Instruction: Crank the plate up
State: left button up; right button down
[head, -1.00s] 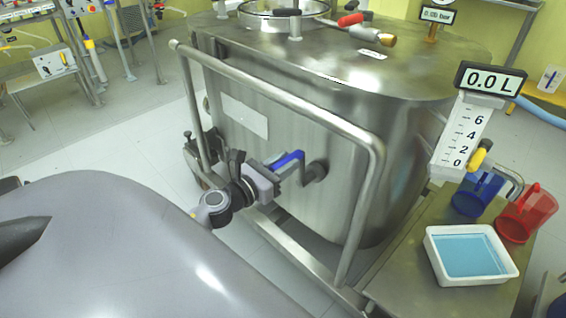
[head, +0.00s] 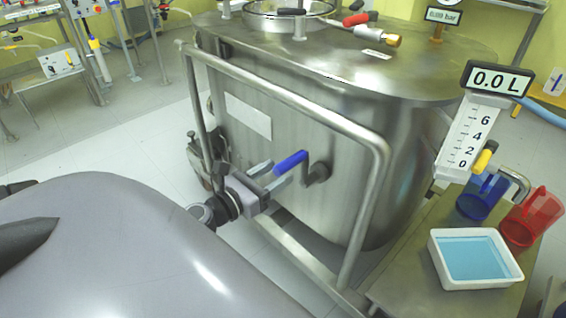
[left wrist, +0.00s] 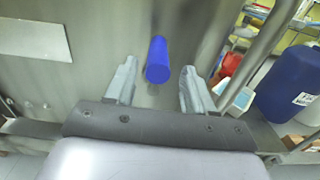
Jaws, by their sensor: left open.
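A blue crank handle (head: 290,162) sticks out from a short dark crank (head: 318,173) on the side of the large steel vessel (head: 300,110). My left gripper (head: 272,176) is open and empty, just short of the handle. In the left wrist view the blue handle (left wrist: 158,60) shows between and just beyond the two spread fingertips (left wrist: 158,80), apart from both. I cannot pick out a plate that the crank moves. My right gripper is not in view.
A steel tube frame (head: 372,160) stands in front of the vessel, close to my left gripper. At right, a bench holds a white tray of blue liquid (head: 433,262), a blue jug (head: 470,207) and a red jug (head: 532,212). A display (head: 495,80) reads 0.0 L.

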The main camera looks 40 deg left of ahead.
pick_arm(q)
jog(key=shift+s+a, duration=0.1)
jog(key=shift+s, duration=1)
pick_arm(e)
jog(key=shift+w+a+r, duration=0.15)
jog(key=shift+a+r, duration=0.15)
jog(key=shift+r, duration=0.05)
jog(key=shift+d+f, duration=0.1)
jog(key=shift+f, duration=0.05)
